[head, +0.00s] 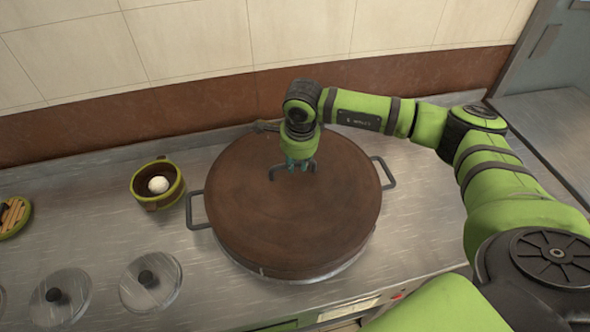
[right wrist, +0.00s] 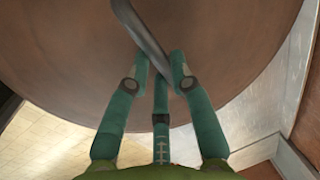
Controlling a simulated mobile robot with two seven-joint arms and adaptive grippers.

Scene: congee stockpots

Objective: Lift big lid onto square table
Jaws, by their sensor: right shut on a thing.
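The big lid (head: 290,225) is a round brown wooden disc. It lies on the wide metal stockpot (head: 389,172), which has a loop handle on each side. My right gripper (head: 297,166) is over the middle of the lid, shut on its dark handle (head: 276,172). In the right wrist view the teal fingers (right wrist: 158,75) close around the grey handle bar (right wrist: 143,32), with the brown lid surface (right wrist: 70,60) behind. The gripper hides part of the handle. No square table can be made out for certain. My left gripper is not in view.
A small bamboo steamer (head: 158,198) with a white bun stands left of the pot. Metal lids with black knobs (head: 148,279) lie at front left. A tiled wall (head: 300,25) closes off the back. A bare metal surface (head: 545,125) is at the right.

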